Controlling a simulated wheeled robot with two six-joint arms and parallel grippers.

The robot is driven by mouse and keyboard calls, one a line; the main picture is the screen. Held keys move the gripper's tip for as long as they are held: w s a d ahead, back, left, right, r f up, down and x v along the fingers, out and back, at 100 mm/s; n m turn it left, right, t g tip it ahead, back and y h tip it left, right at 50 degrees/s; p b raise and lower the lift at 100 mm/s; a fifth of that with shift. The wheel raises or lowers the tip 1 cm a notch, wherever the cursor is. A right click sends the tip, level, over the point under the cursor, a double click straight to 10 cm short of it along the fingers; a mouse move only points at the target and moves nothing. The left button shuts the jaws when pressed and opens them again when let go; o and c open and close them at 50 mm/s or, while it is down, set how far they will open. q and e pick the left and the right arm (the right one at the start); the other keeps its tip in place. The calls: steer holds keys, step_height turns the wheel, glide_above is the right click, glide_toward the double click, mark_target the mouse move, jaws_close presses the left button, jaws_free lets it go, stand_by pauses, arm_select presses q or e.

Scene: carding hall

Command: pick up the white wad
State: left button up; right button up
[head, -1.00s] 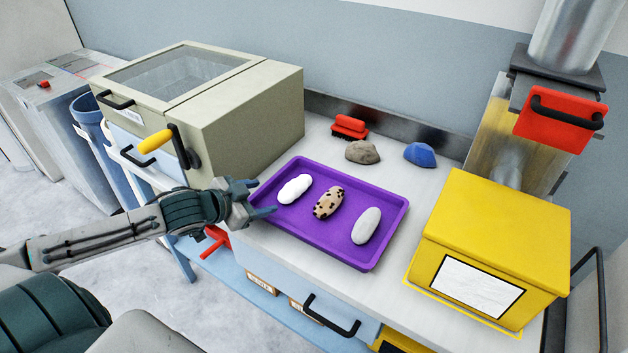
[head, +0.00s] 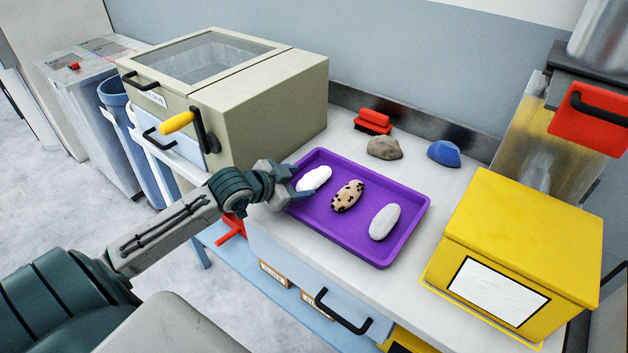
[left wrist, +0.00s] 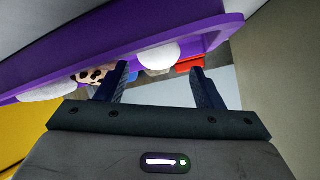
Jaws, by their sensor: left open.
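The white wad (head: 314,178) lies at the left end of a purple tray (head: 372,253) on the bench. A brown-spotted wad (head: 347,196) lies beside it, then a pale grey-white wad (head: 385,222) at the right. My left gripper (head: 297,182) is open and empty at the tray's left edge, close beside the white wad. In the left wrist view, the white wad (left wrist: 158,55) shows beyond and between the open fingers (left wrist: 160,76), partly behind the tray rim. My right gripper is not in view.
A beige box machine with a glass lid (head: 265,110) stands left of the tray. A red brush (head: 373,121), a brown lump (head: 384,148) and a blue lump (head: 443,153) lie behind it. A yellow bin (head: 520,240) stands at the right.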

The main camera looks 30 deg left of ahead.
mark_target(308, 179)
arm_select(q)
steer(key=x, duration=0.4)
steer(key=shift+w+r+p, duration=0.1)
steer(key=shift+w+p, duration=0.05)
steer(key=shift+p, duration=0.25)
steer(key=shift+w+d+f, duration=0.1)
steer(key=shift+w+f, duration=0.1)
steer(key=shift+f, duration=0.1)
steer(key=c, duration=0.8)
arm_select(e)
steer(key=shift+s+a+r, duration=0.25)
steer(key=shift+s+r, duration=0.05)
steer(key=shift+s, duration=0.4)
